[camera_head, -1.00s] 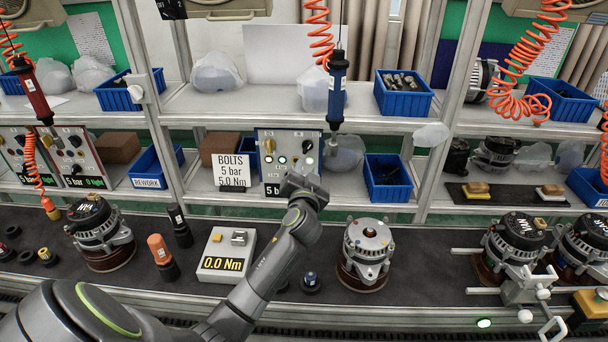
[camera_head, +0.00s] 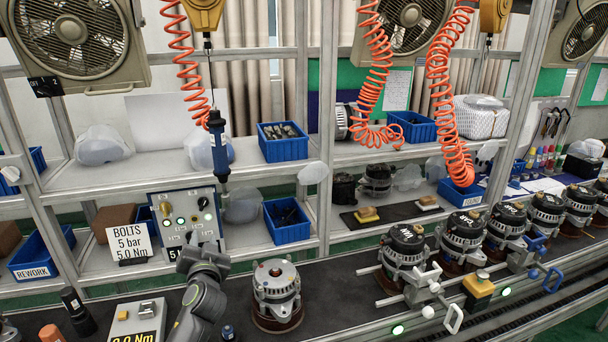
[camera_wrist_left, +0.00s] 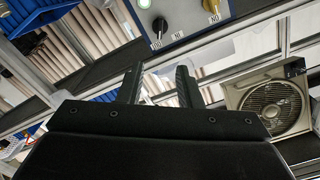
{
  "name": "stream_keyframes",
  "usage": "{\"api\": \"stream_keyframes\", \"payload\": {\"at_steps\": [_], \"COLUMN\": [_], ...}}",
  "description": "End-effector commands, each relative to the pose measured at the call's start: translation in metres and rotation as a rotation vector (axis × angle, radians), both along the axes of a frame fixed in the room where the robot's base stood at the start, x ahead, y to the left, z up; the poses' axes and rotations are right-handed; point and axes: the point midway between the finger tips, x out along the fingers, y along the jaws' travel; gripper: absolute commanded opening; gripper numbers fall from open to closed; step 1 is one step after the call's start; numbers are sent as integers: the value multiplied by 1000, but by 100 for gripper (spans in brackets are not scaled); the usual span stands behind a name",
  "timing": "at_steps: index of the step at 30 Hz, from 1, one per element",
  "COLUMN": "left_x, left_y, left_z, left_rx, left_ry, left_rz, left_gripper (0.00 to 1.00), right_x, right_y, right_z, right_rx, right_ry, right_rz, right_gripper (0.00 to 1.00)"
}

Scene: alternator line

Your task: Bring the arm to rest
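My left gripper (camera_head: 202,246) is raised over the dark bench, in front of the lower part of the control panel (camera_head: 184,212) with its knobs and lit buttons. In the left wrist view its two fingers (camera_wrist_left: 160,80) stand apart with nothing held between them; the panel (camera_wrist_left: 178,22) shows above and beyond them. My left arm comes up from the bottom of the head view. My right gripper is not in view.
An alternator (camera_head: 277,292) stands just right of my left arm. A torque readout box (camera_head: 136,324) is to its left. A blue tool (camera_head: 218,145) hangs above. More alternators (camera_head: 406,244) line the bench at right, beside clamps with handles.

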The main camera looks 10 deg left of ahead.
Motion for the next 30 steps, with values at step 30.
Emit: {"api": "stream_keyframes", "payload": {"at_steps": [30], "left_x": [-399], "left_y": [-60], "left_z": [-180], "left_rx": [-632], "left_ry": [982], "left_rz": [65], "left_gripper": [32], "right_x": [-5], "right_y": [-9], "right_z": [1], "right_rx": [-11], "right_ry": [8], "right_rz": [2], "right_gripper": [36]}}
